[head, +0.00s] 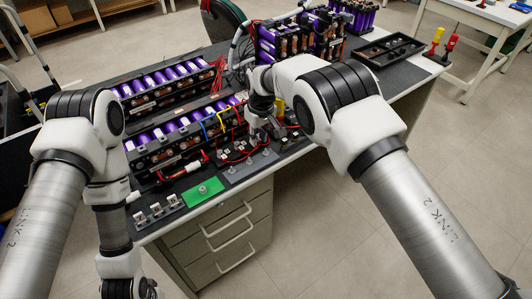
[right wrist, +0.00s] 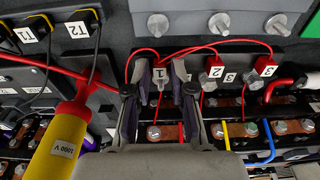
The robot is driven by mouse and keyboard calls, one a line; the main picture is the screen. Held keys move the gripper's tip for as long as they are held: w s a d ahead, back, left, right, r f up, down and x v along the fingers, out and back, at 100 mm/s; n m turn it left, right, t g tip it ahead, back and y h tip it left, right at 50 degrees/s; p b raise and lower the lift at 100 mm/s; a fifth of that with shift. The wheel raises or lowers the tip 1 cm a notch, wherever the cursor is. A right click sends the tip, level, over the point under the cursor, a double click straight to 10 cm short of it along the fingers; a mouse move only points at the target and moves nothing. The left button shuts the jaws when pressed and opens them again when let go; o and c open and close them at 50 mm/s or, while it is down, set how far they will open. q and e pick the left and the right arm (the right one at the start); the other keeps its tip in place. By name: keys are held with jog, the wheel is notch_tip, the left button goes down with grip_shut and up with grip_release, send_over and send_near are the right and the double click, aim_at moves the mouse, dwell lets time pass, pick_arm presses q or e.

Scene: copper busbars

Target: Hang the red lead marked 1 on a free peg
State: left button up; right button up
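The red lead marked 1 (right wrist: 159,76) has its white-tagged end between the two fingers of my right gripper (right wrist: 160,82) in the right wrist view. The fingers stand close on both sides of it; whether they press on it is unclear. Red leads marked 2 (right wrist: 213,73) and 3 (right wrist: 265,70) lie to its right. Three grey pegs on a light plate (right wrist: 189,23) show at the top, with no lead seen on them. In the head view my right gripper (head: 257,133) is small above the bench. My left gripper (head: 146,291) is partly cut off at the bottom edge.
Black connectors tagged T1 (right wrist: 35,88) and T2 (right wrist: 80,30), and a yellow-red 1000 V tool (right wrist: 62,138), are left of my right gripper. Busbars with bolts (right wrist: 165,132) lie below. Purple cell packs (head: 160,85) fill the bench's back. A green block (head: 203,191) is near its front edge.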

aim_at(259, 140)
grip_shut()
notch_tip(259, 140, up, 4)
jog(key=p, duration=0.3)
jog(key=shift+r, duration=0.15)
jog(key=shift+r+p, duration=0.15)
jog(key=shift+p, duration=0.45)
